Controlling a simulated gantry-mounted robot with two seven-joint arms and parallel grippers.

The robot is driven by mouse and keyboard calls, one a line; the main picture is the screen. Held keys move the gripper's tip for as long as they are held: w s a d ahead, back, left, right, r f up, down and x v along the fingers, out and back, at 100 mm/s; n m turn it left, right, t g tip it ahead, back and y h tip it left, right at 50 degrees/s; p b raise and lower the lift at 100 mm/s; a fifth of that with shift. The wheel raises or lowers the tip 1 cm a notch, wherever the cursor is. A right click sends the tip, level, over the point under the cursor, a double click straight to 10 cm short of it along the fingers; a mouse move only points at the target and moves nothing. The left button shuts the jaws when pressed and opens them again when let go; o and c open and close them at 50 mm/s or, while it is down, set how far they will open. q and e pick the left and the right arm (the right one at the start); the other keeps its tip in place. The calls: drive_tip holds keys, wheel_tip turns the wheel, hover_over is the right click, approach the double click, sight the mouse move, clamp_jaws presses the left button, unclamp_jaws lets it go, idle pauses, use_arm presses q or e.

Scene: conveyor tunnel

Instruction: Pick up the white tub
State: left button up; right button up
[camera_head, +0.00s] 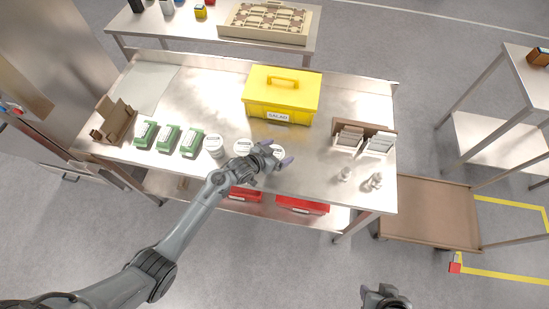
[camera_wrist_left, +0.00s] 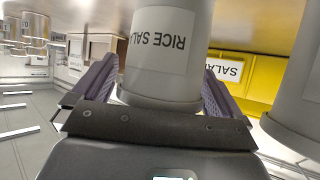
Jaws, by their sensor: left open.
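Three white tubs with labelled lids stand in a row at the table's front edge: a left one (camera_head: 214,146), a middle one (camera_head: 242,147) and a right one (camera_head: 278,151). My left gripper (camera_head: 277,153) is at the right tub, partly covering it. In the left wrist view this tub (camera_wrist_left: 162,50), labelled "RICE SALA…" upside down, stands between the open fingers (camera_wrist_left: 160,92). Whether the fingers touch it is unclear. Another tub (camera_wrist_left: 300,95) is close by at the right of that view. My right gripper (camera_head: 385,297) is at the bottom edge, away from the table.
A yellow box (camera_head: 282,95) labelled salad stands behind the tubs. Green packs (camera_head: 168,138) are to their left. A brown rack (camera_head: 365,128) and small shakers (camera_head: 375,181) are to the right. Red bins (camera_head: 302,205) sit under the metal table (camera_head: 215,85).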

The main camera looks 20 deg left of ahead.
use_arm(q)
drive_tip(key=shift+c, duration=0.3)
drive_tip(key=c, duration=1.1)
drive_tip(key=shift+o, duration=0.2)
drive_tip(key=shift+r, duration=0.1)
drive_tip(key=shift+r, duration=0.45)
drive_tip(key=r, duration=0.3)
drive_tip(key=shift+s+d+r, duration=0.1)
drive_tip(key=shift+d+r, duration=0.1)
drive_tip(key=shift+r, duration=0.05)
drive_tip(key=s+d+r, duration=0.5)
drive_tip(key=d+r, duration=0.1)
drive_tip(key=d, duration=0.4)
drive_tip(key=shift+r, duration=0.3)
drive_tip(key=shift+d, duration=0.1)
